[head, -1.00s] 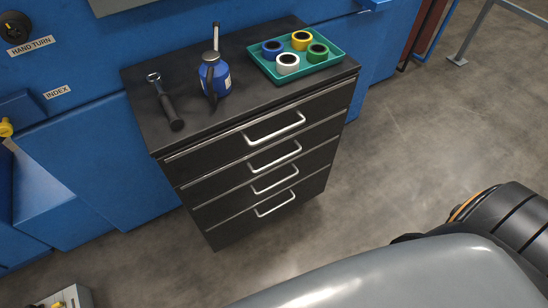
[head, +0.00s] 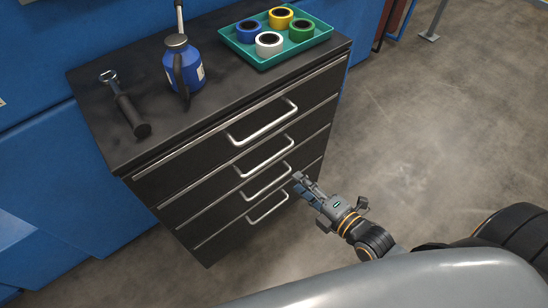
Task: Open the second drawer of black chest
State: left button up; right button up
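The black chest (head: 120,160) stands against the blue machine, with several drawers one above another, all flush with its front. The second drawer from the top has a silver bar handle (head: 265,158). My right gripper (head: 299,183) is just in front of the chest's right side, to the right of the lower handles and below the second handle. It appears apart from the handles, and its small, dark fingers do not show clearly whether they are open. My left gripper is not in view.
On the chest top are a wrench-like tool (head: 128,108), a blue oil can (head: 184,68) and a teal tray (head: 248,54) with several tape rolls. Open concrete floor (head: 400,130) lies to the right of the chest.

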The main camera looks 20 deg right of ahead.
aim_at(272, 160)
jog(key=x, duration=1.3)
jog(key=shift+w, duration=0.25)
jog(key=shift+c, duration=0.2)
grip_shut()
